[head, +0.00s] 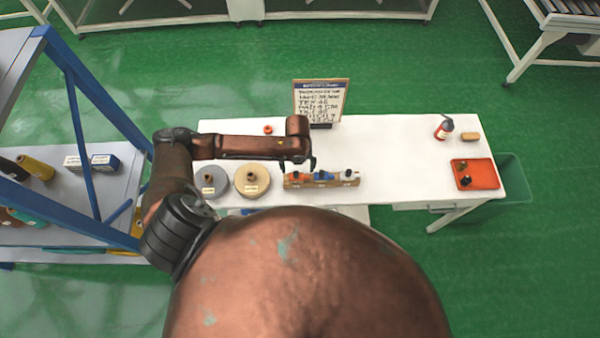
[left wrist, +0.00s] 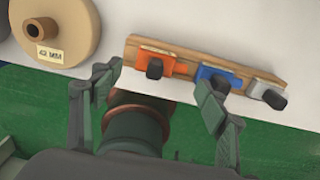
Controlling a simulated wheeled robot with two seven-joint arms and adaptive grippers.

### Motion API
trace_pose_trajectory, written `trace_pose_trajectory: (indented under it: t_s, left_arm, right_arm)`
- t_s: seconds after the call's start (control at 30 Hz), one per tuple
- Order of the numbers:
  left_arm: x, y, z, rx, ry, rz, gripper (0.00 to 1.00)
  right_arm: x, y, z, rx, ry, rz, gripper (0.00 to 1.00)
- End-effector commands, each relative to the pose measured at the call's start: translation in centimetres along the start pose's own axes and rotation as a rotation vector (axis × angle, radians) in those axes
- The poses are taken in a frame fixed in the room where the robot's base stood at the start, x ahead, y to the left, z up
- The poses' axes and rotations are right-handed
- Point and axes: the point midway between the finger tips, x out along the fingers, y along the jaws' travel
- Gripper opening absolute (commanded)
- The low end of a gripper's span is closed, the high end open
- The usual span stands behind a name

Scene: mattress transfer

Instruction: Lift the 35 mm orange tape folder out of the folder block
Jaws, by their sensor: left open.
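The wooden folder block (head: 335,182) lies near the front edge of the white table; it also shows in the left wrist view (left wrist: 190,73). In the left wrist view, the orange tape folder (left wrist: 150,61) sits at the block's left end with a black knob. A blue folder (left wrist: 221,74) sits in the middle and a grey one (left wrist: 262,91) at the right end. My left gripper (left wrist: 158,88) is open and empty, its fingertips on either side of the orange folder's knob in the picture, apart from it. The left gripper (head: 310,164) is over the block in the head view. The right gripper is not in view.
Two tape rolls, grey (head: 211,181) and tan (head: 251,180), lie left of the block; the tan one reads 42 MM. A sign board (head: 320,101) stands behind. An orange tray (head: 475,174) and a bottle (head: 444,128) are at the right. The table between is clear.

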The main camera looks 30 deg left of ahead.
Motion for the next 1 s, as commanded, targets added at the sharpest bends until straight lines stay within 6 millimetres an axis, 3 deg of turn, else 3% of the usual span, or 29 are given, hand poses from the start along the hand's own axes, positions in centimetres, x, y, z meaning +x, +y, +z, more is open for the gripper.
trace_pose_trajectory:
  t_s: [0.27,0.5,0.77,1.0]
  left_arm:
    - [3.3,-0.4,-0.3,-0.004,0.003,-0.002,0.68]
    - [6.2,-0.5,-0.3,-0.004,-0.001,-0.002,0.68]
    - [6.4,-0.5,-0.2,-0.004,-0.003,-0.003,0.68]
    - [6.4,-0.5,-0.2,-0.004,-0.002,-0.003,0.52]
  right_arm:
    - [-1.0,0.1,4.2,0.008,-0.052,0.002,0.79]
    - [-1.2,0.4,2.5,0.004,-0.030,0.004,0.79]
    - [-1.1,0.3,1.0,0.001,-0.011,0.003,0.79]
    - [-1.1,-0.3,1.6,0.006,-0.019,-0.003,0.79]
